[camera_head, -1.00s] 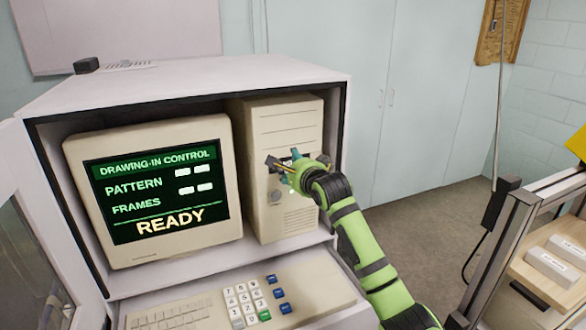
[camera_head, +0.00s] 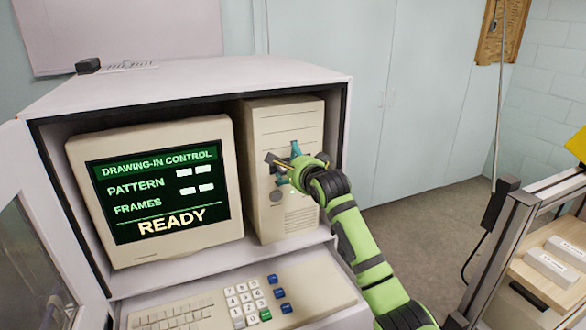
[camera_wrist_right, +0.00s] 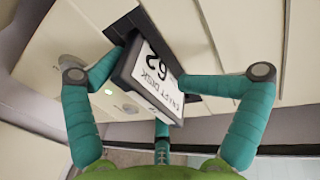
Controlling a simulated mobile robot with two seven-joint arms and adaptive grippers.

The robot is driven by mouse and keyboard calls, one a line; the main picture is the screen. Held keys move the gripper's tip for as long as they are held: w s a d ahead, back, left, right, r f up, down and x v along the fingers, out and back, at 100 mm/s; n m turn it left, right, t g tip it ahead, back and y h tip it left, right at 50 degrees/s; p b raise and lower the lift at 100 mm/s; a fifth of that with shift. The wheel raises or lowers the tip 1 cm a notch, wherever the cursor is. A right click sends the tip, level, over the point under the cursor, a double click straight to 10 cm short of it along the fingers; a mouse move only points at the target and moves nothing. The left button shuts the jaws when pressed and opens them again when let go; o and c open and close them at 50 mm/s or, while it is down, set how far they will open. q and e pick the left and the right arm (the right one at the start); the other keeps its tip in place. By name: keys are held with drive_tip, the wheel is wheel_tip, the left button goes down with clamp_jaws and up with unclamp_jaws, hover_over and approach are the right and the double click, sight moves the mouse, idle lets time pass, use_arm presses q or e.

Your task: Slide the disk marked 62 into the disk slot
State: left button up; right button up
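The disk marked 62 (camera_wrist_right: 155,72) is a dark, flat case with a white label, seen upside down in the right wrist view. Its far end is at the dark slot (camera_wrist_right: 193,104) in the front of the beige computer tower (camera_head: 290,120). I cannot tell how far in it is. My right gripper (camera_wrist_right: 150,74) has teal fingertips at both sides of the disk and appears shut on it. In the head view this gripper (camera_head: 285,166) is at the tower front and hides the slot and most of the disk. My left gripper is not in view.
A monitor (camera_head: 160,190) reading READY stands left of the tower inside the open cabinet (camera_head: 200,80). A keyboard (camera_head: 180,315) and keypad lie on the shelf below. A metal frame (camera_head: 497,255) and a wooden shelf with labelled boxes stand at the right.

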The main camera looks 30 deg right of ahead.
drive_tip(key=shift+w+r, duration=0.2)
drive_tip(key=shift+w, duration=0.15)
drive_tip(key=shift+s+f, duration=0.2)
drive_tip(key=shift+f, duration=0.05)
drive_tip(key=shift+s+a, duration=0.15)
drive_tip(key=shift+s, duration=0.25)
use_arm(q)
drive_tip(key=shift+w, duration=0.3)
use_arm(e)
drive_tip(key=v, duration=1.1)
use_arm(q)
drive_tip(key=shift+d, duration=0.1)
use_arm(e)
drive_tip(key=shift+r, duration=0.15)
